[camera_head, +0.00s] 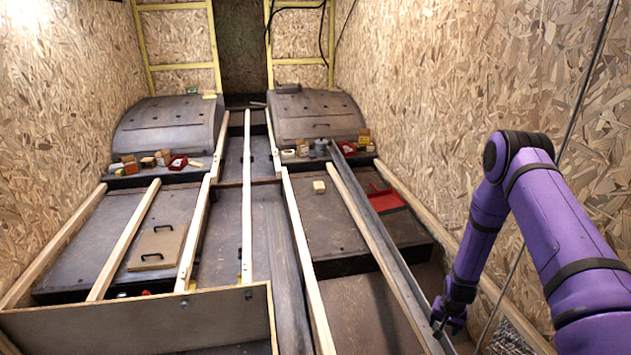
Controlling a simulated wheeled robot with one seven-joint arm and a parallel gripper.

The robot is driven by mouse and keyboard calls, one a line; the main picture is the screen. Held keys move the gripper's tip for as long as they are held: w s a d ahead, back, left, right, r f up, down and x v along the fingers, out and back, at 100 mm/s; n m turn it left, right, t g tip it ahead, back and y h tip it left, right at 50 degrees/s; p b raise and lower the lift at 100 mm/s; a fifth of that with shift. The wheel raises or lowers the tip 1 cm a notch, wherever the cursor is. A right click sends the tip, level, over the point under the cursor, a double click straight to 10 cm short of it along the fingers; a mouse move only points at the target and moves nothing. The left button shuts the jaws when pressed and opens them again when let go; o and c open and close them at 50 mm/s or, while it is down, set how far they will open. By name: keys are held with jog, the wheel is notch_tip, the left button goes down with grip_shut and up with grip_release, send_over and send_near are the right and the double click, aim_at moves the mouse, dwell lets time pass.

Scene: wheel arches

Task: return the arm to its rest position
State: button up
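My purple arm with black joint bands comes in at the right edge of the head view. It rises to a bent elbow and then slopes down and to the left. My gripper (440,327) hangs low at its end, just beside the dark metal rail on the right of the floor. The fingers are small and dark here. I cannot tell whether they are open or shut, or whether they touch the rail. No held object shows.
The dark rail (388,232) and pale wooden battens (306,262) run lengthwise over the floor panels. Two grey wheel arches (172,128) (312,117) stand at the back, with small boxes in front. A red tray (385,199) lies right of centre. A chipboard wall (470,75) rises on the right.

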jog(key=w+a+r+n+t, duration=0.1)
jog(key=w+a+r, duration=0.1)
jog(key=r, duration=1.5)
jog(key=w+a+r+n+t, duration=0.1)
jog(key=w+r, duration=0.1)
jog(key=r, duration=1.4)
jog(key=s+a+r+n, duration=0.15)
jog(key=s+r, duration=0.35)
jog(key=r, duration=0.5)
jog(key=s+a+r, duration=0.2)
jog(key=s+r, duration=0.2)
jog(key=r, duration=0.5)
jog(key=s+a+r+n+t, duration=0.1)
jog(key=s+r, duration=0.5)
jog(key=s, duration=0.6)
jog(key=s+a+r+n+t, duration=0.1)
jog(key=s+r, duration=0.5)
jog(key=s, duration=0.7)
jog(key=shift+a+r, duration=0.3)
jog(key=shift+a, duration=0.55)
